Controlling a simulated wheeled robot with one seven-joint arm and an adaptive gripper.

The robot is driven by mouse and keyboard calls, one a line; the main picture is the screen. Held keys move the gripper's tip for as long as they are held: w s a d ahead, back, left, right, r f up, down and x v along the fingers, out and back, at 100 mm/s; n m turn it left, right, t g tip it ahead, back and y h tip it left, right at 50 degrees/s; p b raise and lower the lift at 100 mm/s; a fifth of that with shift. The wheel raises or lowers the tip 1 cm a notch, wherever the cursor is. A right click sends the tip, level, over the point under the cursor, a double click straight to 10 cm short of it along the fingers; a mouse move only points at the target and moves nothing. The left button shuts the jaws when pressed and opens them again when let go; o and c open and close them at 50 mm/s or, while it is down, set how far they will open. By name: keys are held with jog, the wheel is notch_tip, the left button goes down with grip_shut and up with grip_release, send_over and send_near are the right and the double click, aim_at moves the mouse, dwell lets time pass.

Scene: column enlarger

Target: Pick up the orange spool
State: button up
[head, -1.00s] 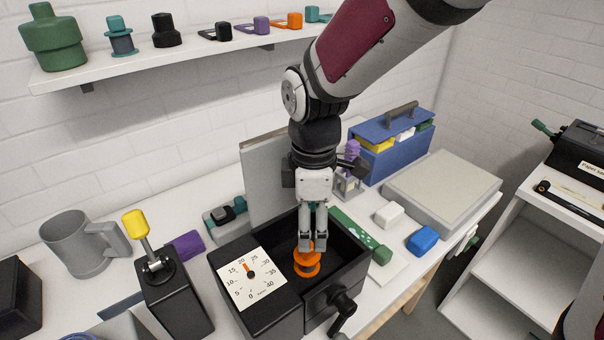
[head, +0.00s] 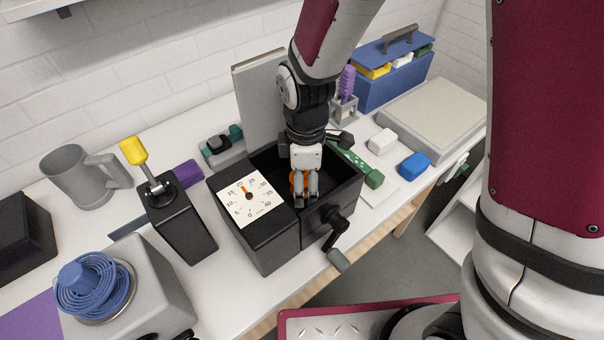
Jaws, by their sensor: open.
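The orange spool (head: 294,183) is inside the black open-topped box (head: 349,191), which has a dial on its left part. My gripper (head: 306,201) points down into the box, right at the spool. Its fingers hide most of the spool; only orange edges show beside and between them. The gripper is open. I cannot tell whether the fingers touch the spool.
The box walls stand close around my gripper, with a crank (head: 337,230) at the front. A grey panel (head: 258,105) rises behind. A lever unit (head: 176,208) and a grey mug (head: 76,178) stand left; a blue block (head: 414,165) lies right.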

jog(key=c, duration=1.2)
jog(key=shift+r, duration=0.15)
jog(key=shift+c, duration=0.2)
